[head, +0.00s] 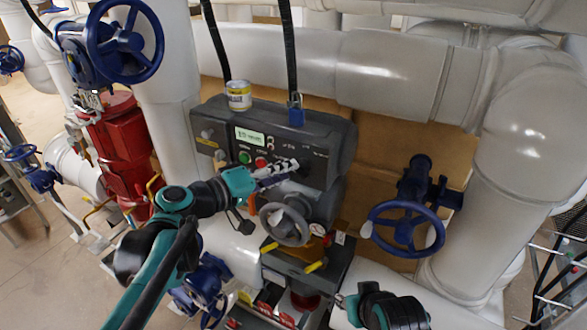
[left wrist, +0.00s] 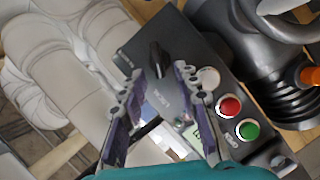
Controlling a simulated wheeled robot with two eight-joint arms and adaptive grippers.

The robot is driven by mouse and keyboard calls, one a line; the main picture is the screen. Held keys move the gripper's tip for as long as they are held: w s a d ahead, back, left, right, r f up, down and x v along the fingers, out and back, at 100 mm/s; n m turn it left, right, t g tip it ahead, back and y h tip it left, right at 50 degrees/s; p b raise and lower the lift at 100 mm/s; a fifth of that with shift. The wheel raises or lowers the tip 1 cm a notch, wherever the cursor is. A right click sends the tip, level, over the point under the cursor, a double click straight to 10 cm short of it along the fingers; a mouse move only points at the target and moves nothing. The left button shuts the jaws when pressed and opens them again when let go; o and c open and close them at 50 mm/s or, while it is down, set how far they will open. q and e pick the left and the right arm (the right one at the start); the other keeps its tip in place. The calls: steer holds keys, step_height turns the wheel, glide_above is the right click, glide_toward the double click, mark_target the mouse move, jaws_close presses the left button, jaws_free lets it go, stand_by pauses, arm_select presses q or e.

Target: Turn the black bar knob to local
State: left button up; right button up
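The black bar knob (left wrist: 158,58) shows in the left wrist view on the dark control panel (left wrist: 205,45), between and just beyond my left fingertips. My left gripper (left wrist: 159,72) is open, with a finger on either side of the knob's line; I cannot tell whether either touches it. In the head view my left gripper (head: 287,169) reaches across the actuator's panel (head: 228,122) to its right part and hides the knob there.
Red (left wrist: 229,106) and green (left wrist: 248,129) buttons sit beside the knob. A yellow-white can (head: 238,95) and a blue padlock (head: 296,116) are on the housing. A grey handwheel (head: 287,224) is below, a blue handwheel (head: 406,229) to the right. Large pipes stand behind.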

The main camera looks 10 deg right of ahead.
arm_select(q)
steer(key=v, duration=0.8)
